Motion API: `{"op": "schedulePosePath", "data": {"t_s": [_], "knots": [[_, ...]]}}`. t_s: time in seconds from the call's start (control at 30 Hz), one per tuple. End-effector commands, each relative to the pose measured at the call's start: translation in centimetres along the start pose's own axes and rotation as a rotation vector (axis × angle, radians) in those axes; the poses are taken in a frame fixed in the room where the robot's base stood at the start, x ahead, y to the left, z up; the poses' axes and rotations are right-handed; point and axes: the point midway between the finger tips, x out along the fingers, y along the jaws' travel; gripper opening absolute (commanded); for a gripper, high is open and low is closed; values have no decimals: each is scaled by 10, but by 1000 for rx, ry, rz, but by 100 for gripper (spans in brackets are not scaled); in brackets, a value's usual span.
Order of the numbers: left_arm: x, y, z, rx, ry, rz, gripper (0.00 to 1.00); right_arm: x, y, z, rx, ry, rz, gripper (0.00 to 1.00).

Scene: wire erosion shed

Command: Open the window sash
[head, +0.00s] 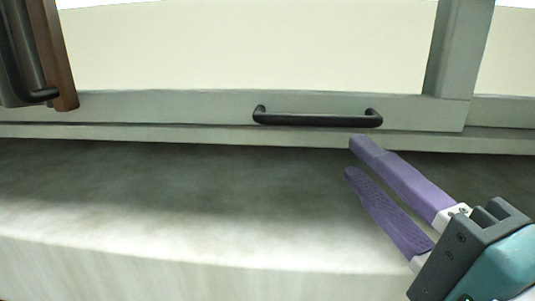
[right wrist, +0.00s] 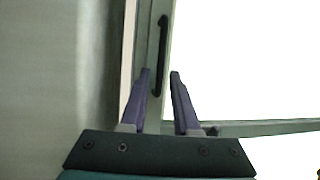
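The window sash (head: 190,106) has a grey-green frame and a pale pane, and spans the upper part of the head view. A black bar handle (head: 318,120) is fixed along its bottom rail. The handle also shows in the right wrist view (right wrist: 160,60), beyond the fingers. My right gripper (head: 357,158) has purple fingers, parted and empty. Its tips are just below and near the right end of the handle, apart from it as far as I can tell. It also shows in the right wrist view (right wrist: 160,73). My left gripper is not in view.
A pale stone-like sill (head: 180,210) runs below the window and is bare. A brown upright piece with a dark handle (head: 45,60) stands at the upper left. A vertical frame post (head: 458,50) is at the right.

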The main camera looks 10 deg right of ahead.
Motion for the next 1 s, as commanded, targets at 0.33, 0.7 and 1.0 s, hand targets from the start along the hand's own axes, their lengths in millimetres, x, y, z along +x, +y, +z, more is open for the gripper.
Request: {"op": "schedulePosePath", "data": {"t_s": [0.33, 0.7, 1.0], "knots": [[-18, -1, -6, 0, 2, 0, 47, 45, -7, -3, 13, 11, -15, 30], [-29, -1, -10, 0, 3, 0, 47, 95, -4, -3, 10, 10, -11, 30], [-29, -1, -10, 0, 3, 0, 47, 99, -3, -3, 10, 10, -10, 30]]}}
